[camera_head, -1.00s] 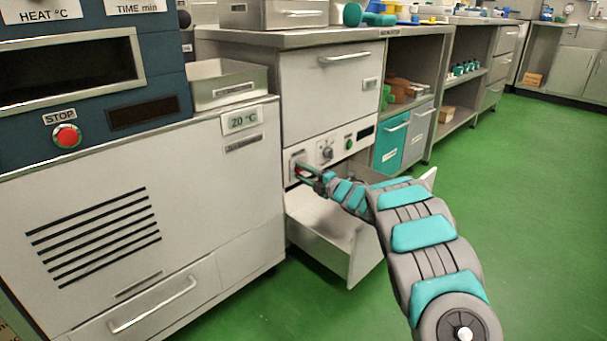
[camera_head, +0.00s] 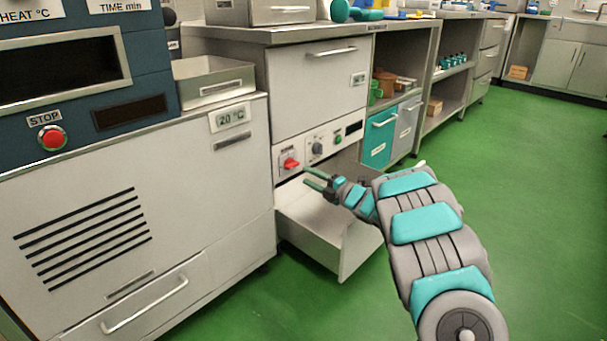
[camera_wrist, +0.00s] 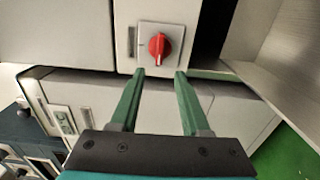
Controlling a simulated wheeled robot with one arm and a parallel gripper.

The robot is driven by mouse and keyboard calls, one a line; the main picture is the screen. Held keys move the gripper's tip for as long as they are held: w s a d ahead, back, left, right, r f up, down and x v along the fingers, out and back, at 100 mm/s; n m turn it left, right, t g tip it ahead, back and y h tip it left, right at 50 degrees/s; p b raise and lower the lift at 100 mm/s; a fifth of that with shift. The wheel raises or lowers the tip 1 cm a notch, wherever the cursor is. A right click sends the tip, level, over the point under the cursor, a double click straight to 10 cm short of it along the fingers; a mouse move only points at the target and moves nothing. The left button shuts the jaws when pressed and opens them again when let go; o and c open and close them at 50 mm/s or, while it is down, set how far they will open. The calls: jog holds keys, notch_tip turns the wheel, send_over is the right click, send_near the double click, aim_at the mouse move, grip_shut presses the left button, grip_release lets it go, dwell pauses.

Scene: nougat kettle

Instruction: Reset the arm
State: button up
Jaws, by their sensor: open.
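My gripper (camera_head: 313,179) is open and empty in front of the control panel, above the pulled-out drawer. In the wrist view, the two green fingers of my gripper (camera_wrist: 158,78) stand apart with nothing between them. A red rotary switch (camera_head: 290,163) on the panel is apart from the fingers. It also shows in the wrist view as a red knob (camera_wrist: 157,46) on a pale square plate, beyond the fingertips.
The open drawer (camera_head: 355,250) sticks out below the panel, under my gripper. A cabinet with a red stop button (camera_head: 52,138) stands at the left. A teal drawer front (camera_head: 379,137) lies beyond. The green floor (camera_head: 535,200) at the right is clear.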

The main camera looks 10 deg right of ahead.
jog(key=s+d+r+m+g+h, duration=0.1)
jog(key=s+d+r+m+h, duration=0.25)
jog(key=d+m+h, duration=0.3)
jog(key=s+d+r+m+h, duration=0.3)
jog(key=d+r+m+h, duration=0.1)
jog(key=d+m+h, duration=0.25)
jog(key=s+d+m+g+h, duration=0.15)
jog(key=s+m+g, duration=0.4)
jog(key=s, duration=0.95)
jog(key=s+a+f+m+g+y, duration=0.1)
jog(key=s+a+f+m+g, duration=0.15)
jog(key=s+a, duration=0.7)
jog(key=s+a+f+m+g+y, duration=0.15)
jog(key=s+g, duration=0.25)
jog(key=s, duration=1.3)
jog(key=s+a+f+m+g+y, duration=0.1)
jog(key=s+a+f+m+g, duration=0.2)
jog(key=s+a, duration=0.7)
jog(key=s+d+r+p, duration=0.1)
jog(key=r+p, duration=0.6)
jog(key=s+d+r+p, duration=0.2)
jog(key=r+p, duration=0.5)
jog(key=shift+s+r, duration=0.15)
jog(key=shift+r, duration=0.15)
